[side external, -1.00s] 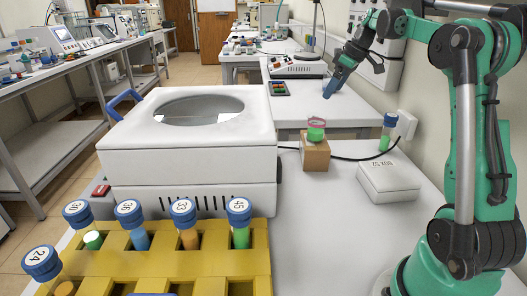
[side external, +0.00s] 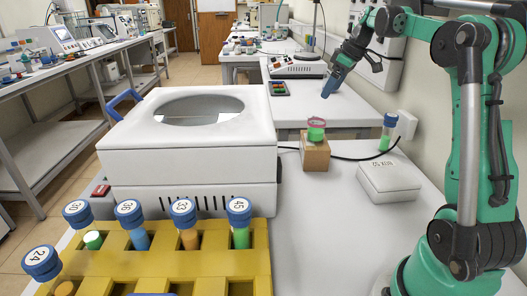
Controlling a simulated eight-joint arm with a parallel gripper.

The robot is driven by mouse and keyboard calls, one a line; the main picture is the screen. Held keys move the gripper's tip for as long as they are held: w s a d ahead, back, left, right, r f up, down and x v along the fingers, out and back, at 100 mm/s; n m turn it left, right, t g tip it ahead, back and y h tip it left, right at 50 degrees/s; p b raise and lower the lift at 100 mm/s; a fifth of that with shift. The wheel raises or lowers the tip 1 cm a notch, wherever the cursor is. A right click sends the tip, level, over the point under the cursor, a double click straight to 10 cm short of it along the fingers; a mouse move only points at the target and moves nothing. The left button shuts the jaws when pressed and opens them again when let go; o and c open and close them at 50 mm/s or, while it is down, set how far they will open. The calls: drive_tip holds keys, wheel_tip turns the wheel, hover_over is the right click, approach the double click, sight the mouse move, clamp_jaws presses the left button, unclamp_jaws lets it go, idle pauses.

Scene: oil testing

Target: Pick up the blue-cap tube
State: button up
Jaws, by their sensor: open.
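Several blue-cap tubes stand in the yellow rack (side external: 205,264) at the lower left; their caps read 24 (side external: 42,262), 30 (side external: 77,213), 36 (side external: 129,213), 33 (side external: 183,211) and 45 (side external: 238,210). The tubes hold liquids of different colours. Another blue-cap tube (side external: 387,134) with green content stands at the right, behind the white box. My gripper (side external: 327,93) is at the upper right, pointing down and left over the farther white bench, well apart from all these tubes. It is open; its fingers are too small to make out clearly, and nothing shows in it.
A white centrifuge-like machine (side external: 190,165) with a round opening stands behind the rack. A green-lidded container (side external: 316,131) sits on a brown block (side external: 315,155). A white box (side external: 389,182) lies at the right. The bench right of the rack is clear.

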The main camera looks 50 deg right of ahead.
drive_tip(key=a+r+n+h, duration=0.1)
drive_tip(key=a+r+n, duration=0.1)
drive_tip(key=a, duration=0.8)
drive_tip(key=n+t+y, duration=0.3)
drive_tip(key=y, duration=0.2)
approach(240, 205)
drive_tip(key=x, duration=0.6)
drive_tip(key=shift+w+a+f, duration=0.1)
drive_tip(key=shift+w+f, duration=0.05)
drive_tip(key=shift+f, duration=0.1)
drive_tip(key=shift+x, duration=2.7)
drive_tip(key=shift+a, duration=0.1)
drive_tip(key=shift+c, duration=0.2)
